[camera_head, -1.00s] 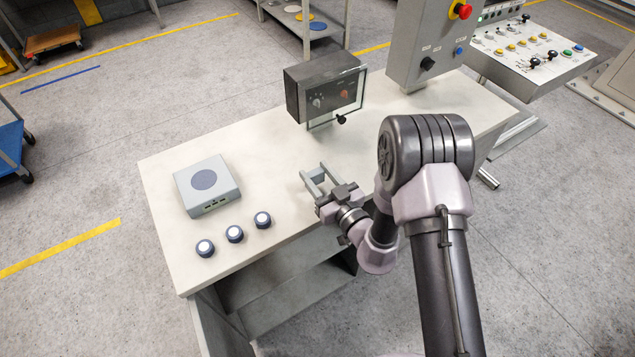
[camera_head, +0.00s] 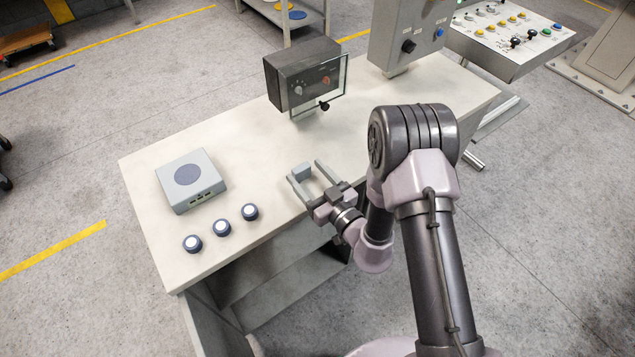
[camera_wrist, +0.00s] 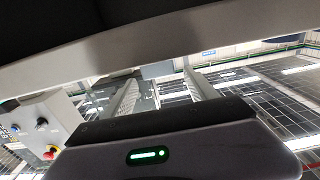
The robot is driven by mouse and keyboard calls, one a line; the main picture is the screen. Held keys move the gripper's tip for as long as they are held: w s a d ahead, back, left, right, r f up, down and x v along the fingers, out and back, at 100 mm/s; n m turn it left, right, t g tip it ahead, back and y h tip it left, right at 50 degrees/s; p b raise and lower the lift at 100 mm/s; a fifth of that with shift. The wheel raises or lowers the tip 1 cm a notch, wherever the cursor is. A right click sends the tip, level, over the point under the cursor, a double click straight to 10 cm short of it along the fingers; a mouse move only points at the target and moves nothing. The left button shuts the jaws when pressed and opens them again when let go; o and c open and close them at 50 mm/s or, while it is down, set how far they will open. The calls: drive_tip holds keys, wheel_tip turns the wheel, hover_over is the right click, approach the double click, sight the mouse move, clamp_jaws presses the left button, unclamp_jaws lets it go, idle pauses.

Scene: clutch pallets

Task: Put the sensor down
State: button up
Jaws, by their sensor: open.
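A small blue-grey block (camera_head: 301,172), which I take to be the sensor, sits at the front edge area of the pale bench, by the tip of the left finger of my gripper (camera_head: 309,171). In the wrist view the block (camera_wrist: 157,70) shows between the far ends of the two fingers, against the edge of the bench band. My gripper is open, its fingers spread on either side of the block. Whether either finger touches it, I cannot tell.
A grey control box (camera_head: 405,30) stands further right.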

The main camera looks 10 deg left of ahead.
drive_tip(key=v, duration=1)
drive_tip(key=s+a+r+n+g+y, duration=0.1)
drive_tip(key=a+r+n+g+y, duration=0.15)
drive_tip(key=r+n, duration=0.35)
drive_tip(key=s+a+r+n+g+y, duration=0.2)
drive_tip(key=r+n+g, duration=0.1)
drive_tip(key=r+n, duration=0.25)
drive_tip(key=s+r+n+g+h, duration=0.2)
drive_tip(key=s+r+n+g, duration=0.8)
drive_tip(key=n, duration=0.8)
drive_tip(key=s+d+f+n+t+h, duration=0.2)
drive_tip(key=s+d+n+h, duration=0.55)
drive_tip(key=n, duration=0.85)
drive_tip(key=w+d+r+n+t+h, duration=0.2)
drive_tip(key=d+n+t+h, duration=0.1)
drive_tip(key=d+n, duration=0.3)
drive_tip(key=w+d+r+n+t+h, duration=0.2)
drive_tip(key=d+n+t+h, duration=0.1)
drive_tip(key=d+n, duration=0.3)
drive_tip(key=d+t, duration=0.1)
drive_tip(key=d, duration=0.1)
drive_tip(key=shift+d+r+t+h, duration=0.25)
drive_tip(key=shift+d+t+h, duration=0.1)
drive_tip(key=shift+h, duration=0.05)
